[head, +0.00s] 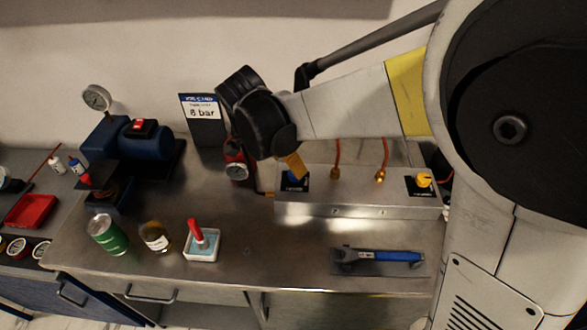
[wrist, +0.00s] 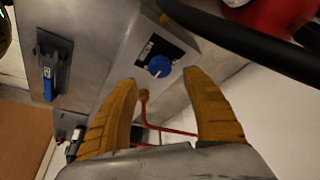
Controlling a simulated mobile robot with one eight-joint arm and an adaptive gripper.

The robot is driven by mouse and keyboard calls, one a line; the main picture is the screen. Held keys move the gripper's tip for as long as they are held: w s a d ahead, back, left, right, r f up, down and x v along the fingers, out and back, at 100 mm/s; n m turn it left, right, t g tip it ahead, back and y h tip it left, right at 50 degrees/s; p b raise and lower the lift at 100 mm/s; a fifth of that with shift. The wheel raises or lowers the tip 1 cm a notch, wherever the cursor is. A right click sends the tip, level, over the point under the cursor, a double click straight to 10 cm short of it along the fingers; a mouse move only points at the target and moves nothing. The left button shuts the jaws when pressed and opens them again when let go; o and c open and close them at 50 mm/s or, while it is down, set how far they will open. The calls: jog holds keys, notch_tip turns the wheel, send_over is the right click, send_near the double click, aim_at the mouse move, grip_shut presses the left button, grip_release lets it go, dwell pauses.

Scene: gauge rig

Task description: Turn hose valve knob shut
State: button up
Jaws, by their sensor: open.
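A blue knob (wrist: 159,66) sits on a black plate on a grey metal box (head: 350,209). In the head view the knob (head: 293,177) is partly hidden behind a gripper finger. A yellow knob (head: 424,180) sits on another black plate at the box's right end. I cannot tell from the labels which knob is the hose valve. My gripper (wrist: 160,79) is open and empty, its two orange fingers spread either side of the blue knob in the wrist view, apart from it. In the head view my gripper (head: 294,166) is over the box's left end.
Brass fittings (head: 381,177) with orange hoses stand on the box between the knobs. A red gauge unit (head: 236,170) is just left of my gripper. A blue-handled wrench (head: 385,256), a green can (head: 107,235) and a white tray (head: 202,245) are on the steel bench.

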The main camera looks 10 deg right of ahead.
jog(key=v, duration=0.5)
jog(key=shift+s+a+r, duration=0.1)
jog(key=shift+a+r, duration=0.1)
jog(key=shift+r, duration=0.15)
